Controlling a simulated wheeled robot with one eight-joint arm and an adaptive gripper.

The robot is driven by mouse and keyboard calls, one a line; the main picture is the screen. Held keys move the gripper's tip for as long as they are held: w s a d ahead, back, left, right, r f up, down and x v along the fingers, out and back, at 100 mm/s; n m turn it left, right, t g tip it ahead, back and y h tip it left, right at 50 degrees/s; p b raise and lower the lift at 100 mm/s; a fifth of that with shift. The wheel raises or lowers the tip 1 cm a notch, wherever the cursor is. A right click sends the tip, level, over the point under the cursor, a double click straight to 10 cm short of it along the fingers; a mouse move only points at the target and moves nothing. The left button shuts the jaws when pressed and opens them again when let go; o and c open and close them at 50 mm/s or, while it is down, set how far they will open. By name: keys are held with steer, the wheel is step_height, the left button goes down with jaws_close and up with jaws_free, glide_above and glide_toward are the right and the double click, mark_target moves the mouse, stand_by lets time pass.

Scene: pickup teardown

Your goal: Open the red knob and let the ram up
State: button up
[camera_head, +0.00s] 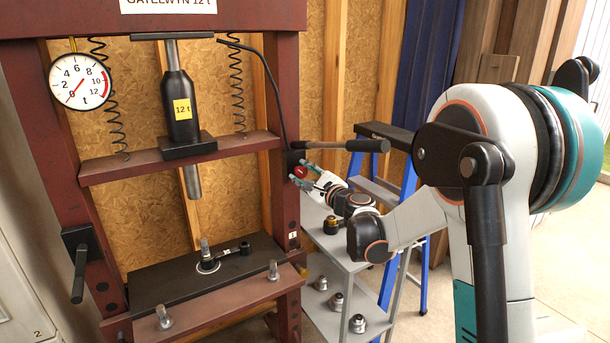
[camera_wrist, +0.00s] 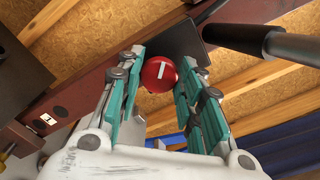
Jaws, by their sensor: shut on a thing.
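The red knob (camera_wrist: 159,74), with a white bar mark on its face, sits on a dark block at the press's right post. It also shows small in the head view (camera_head: 300,171). My gripper (camera_head: 303,174) has its teal fingers on either side of the knob and is shut on it; in the wrist view the fingers (camera_wrist: 160,68) flank it. The ram (camera_head: 192,181) is a bright rod below the black 12 t cylinder (camera_head: 178,95). Its lower end hangs above the upright stud (camera_head: 204,247) on the black bed plate, with a gap between.
A black-gripped pump handle (camera_head: 367,146) sticks out right, close above my gripper. The gauge (camera_head: 80,82) needle points near 0. A grey shelf cart (camera_head: 345,263) with metal parts and a blue ladder (camera_head: 385,135) stand right of the press. Springs hang beside the cylinder.

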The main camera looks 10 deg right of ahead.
steer(key=n, duration=0.6)
steer(key=shift+f, duration=0.15)
steer(key=shift+n, duration=0.3)
steer(key=o, duration=1)
steer(key=shift+a, duration=0.1)
steer(key=shift+o, duration=0.2)
steer(key=v, duration=1.2)
